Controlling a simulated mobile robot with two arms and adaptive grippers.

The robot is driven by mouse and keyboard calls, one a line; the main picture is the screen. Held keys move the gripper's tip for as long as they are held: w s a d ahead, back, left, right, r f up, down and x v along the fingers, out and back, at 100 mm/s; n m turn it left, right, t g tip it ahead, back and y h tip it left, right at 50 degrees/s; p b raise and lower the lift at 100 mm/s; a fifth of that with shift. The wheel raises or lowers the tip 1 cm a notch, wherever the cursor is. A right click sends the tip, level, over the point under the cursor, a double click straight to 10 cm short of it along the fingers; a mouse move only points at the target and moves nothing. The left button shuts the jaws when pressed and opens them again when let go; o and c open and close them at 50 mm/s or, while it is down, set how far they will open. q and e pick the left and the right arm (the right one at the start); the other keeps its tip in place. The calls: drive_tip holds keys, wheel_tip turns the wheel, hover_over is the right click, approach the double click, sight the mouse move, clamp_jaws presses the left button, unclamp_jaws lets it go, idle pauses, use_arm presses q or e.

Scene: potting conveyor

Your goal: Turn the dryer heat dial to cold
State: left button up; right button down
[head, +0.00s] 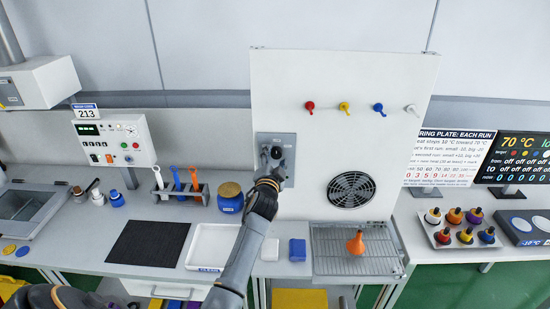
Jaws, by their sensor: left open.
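A dark round dial (276,152) sits on a grey plate (289,141) at the left side of the tall white panel (340,75); I take it to be the dryer heat dial. Its markings are too small to read, so its setting cannot be told. My left gripper (275,173) is open, just below the dial at the plate's lower edge. I cannot tell whether its fingertips touch the dial. The gripper and arm hide part of the plate's lower area. My right gripper is not in view.
A round fan grille (351,189) and several coloured pegs (344,107) are on the panel. Below stand a wire rack (335,266) with an orange bulb-like object (356,243), a blue jar (231,198), a white tray (212,246) and a black mat (148,242).

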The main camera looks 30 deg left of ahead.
use_arm(q)
drive_tip(key=c, duration=1.1)
drive_tip(key=shift+c, duration=0.2)
drive_tip(key=shift+f+n+b, duration=0.2)
drive_tip(key=shift+n+b, duration=0.6)
drive_tip(key=shift+b, duration=0.1)
drive_tip(key=n+b, duration=0.3)
drive_tip(key=n, duration=0.1)
drive_tip(key=shift+f+n+y+b, duration=0.1)
drive_tip(key=shift+n+y+b, duration=0.2)
drive_tip(key=n+b, duration=0.2)
drive_tip(key=n, duration=0.1)
drive_tip(key=shift+d+n+t, duration=0.1)
drive_tip(key=shift+n+t, duration=0.2)
drive_tip(key=shift+n+y+b, duration=0.4)
drive_tip(key=shift+n+b, duration=0.1)
drive_tip(key=shift+n, duration=0.9)
